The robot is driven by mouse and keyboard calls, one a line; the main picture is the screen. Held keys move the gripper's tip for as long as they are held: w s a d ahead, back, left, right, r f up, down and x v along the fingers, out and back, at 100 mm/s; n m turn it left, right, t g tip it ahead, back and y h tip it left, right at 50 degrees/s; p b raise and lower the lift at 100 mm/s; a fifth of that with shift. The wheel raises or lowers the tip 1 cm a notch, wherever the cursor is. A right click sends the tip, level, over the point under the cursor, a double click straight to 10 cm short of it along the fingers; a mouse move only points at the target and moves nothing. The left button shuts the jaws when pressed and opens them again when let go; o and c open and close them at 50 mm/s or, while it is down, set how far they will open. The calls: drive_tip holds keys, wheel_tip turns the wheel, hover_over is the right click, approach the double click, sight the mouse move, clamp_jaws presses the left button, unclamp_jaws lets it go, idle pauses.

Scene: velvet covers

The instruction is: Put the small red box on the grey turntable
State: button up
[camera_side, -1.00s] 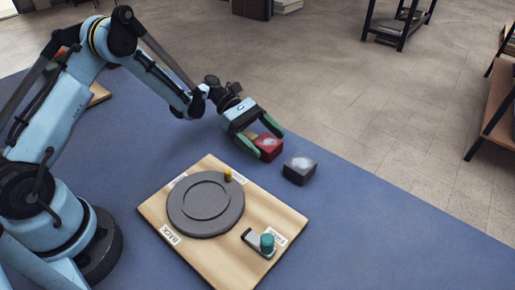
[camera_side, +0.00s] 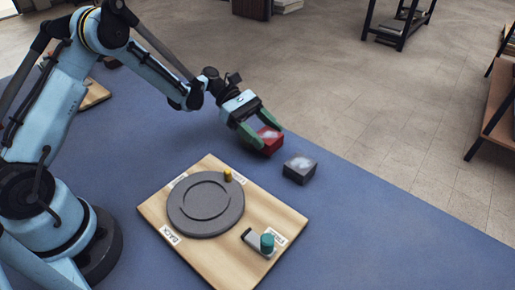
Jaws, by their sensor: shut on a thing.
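The small red box (camera_side: 269,141) is between the fingers of my gripper (camera_side: 263,138), near the far side of the blue surface. My gripper is shut on the red box, with its green fingers on either side. Whether the box is clear of the surface is hard to tell. The grey turntable (camera_side: 206,222) is a round disc on a wooden board, in front of and to the left of the box. A yellow peg (camera_side: 228,175) stands at its far edge. Nothing lies on the disc.
A dark grey box (camera_side: 299,170) sits just right of the red box. The wooden board (camera_side: 225,263) carries white labels and a slot piece with a teal knob (camera_side: 267,243). Another wooden piece (camera_side: 92,97) lies behind my arm. The blue surface (camera_side: 380,220) is clear at right.

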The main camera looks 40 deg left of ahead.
drive_tip(key=shift+s+d+r, duration=0.15)
drive_tip(key=shift+r, duration=0.45)
drive_tip(key=shift+s+d+r, duration=0.15)
drive_tip(key=shift+r, duration=0.4)
drive_tip(key=s+d+r, duration=0.6)
drive_tip(key=s+d, duration=0.1)
drive_tip(key=d, duration=0.1)
drive_tip(key=w+a+r+n+t+y, duration=0.2)
drive_tip(key=a+r+n+t+y, duration=0.7)
drive_tip(key=a+r+n+t, duration=0.4)
drive_tip(key=a+r+n, duration=0.1)
drive_tip(key=a+r, duration=0.3)
drive_tip(key=r, duration=0.1)
drive_tip(key=shift+a+n, duration=0.15)
drive_tip(key=shift+n, duration=0.15)
drive_tip(key=w+d+f+m+g+h, duration=0.3)
drive_tip(key=d+f+m+g+h, duration=0.35)
drive_tip(key=d+f+m, duration=0.35)
drive_tip(key=s+d+f+m+g+h, duration=0.2)
drive_tip(key=s+d+f+m+g, duration=0.2)
drive_tip(key=s+d+f+g, duration=0.1)
wheel_tip(320, 180, down, 3)
drive_tip(key=shift+d+r+m+g, duration=0.15)
drive_tip(key=shift+d+m+g, duration=0.25)
drive_tip(key=shift+d+g, duration=0.65)
